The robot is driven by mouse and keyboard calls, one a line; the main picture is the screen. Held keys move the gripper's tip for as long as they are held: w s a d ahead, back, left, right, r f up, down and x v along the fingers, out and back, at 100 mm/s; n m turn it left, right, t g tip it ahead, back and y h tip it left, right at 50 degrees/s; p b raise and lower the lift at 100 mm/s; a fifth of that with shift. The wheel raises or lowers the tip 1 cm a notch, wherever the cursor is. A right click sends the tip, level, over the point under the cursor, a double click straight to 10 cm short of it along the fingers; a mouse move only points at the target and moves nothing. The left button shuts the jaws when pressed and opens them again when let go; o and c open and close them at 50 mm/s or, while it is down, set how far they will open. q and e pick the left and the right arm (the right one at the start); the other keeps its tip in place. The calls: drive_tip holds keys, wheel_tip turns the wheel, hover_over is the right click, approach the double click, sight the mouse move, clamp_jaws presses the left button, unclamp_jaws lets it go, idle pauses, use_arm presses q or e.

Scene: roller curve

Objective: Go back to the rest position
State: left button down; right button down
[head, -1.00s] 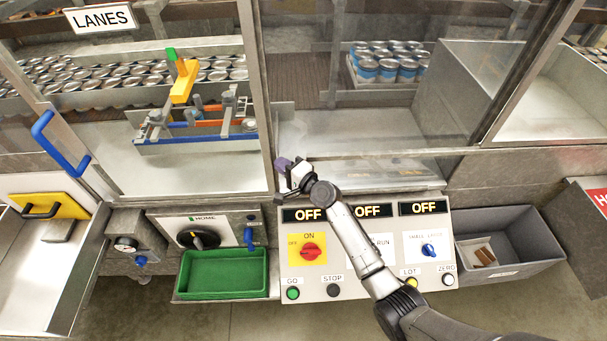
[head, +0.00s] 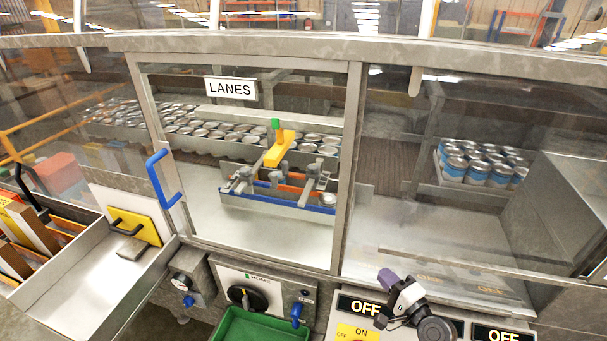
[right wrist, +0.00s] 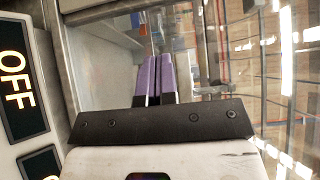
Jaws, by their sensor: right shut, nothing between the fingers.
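My right gripper (head: 388,279) has purple fingers and is in the lower right of the head view. It is in front of the lower part of the glass panel and above the control panel with its OFF displays (head: 358,306). In the right wrist view its two purple fingers (right wrist: 155,76) lie side by side, shut, with nothing between them. The OFF displays also show at the left of the right wrist view (right wrist: 22,80). My left gripper is not in view.
Behind the glass are rows of cans (head: 200,128), a blue and orange lane fixture (head: 275,200) and a can tray at right. A door with a blue handle (head: 160,180), a green tray (head: 258,326) and an open metal drawer (head: 85,275) stand at left and front.

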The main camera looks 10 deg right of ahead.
drive_tip(key=s+a+f+n+g+h, duration=0.1)
drive_tip(key=s+a+f+n+g, duration=0.35)
drive_tip(key=s, duration=0.75)
drive_tip(key=s+a+f+n+g+h, duration=0.2)
drive_tip(key=s+f+n+g, duration=0.4)
drive_tip(key=s, duration=0.6)
drive_tip(key=s+a+f+n+g+h, duration=0.15)
drive_tip(key=s+a+n+g, duration=0.35)
drive_tip(key=s, duration=0.6)
wheel_tip(320, 180, up, 15)
drive_tip(key=d+n+t+p, duration=0.1)
drive_tip(key=d+t+p, duration=0.1)
drive_tip(key=p, duration=1.3)
wheel_tip(320, 180, down, 41)
drive_tip(key=b, duration=4)
drive_tip(key=shift+a+b, duration=0.2)
drive_tip(key=shift+b, duration=0.1)
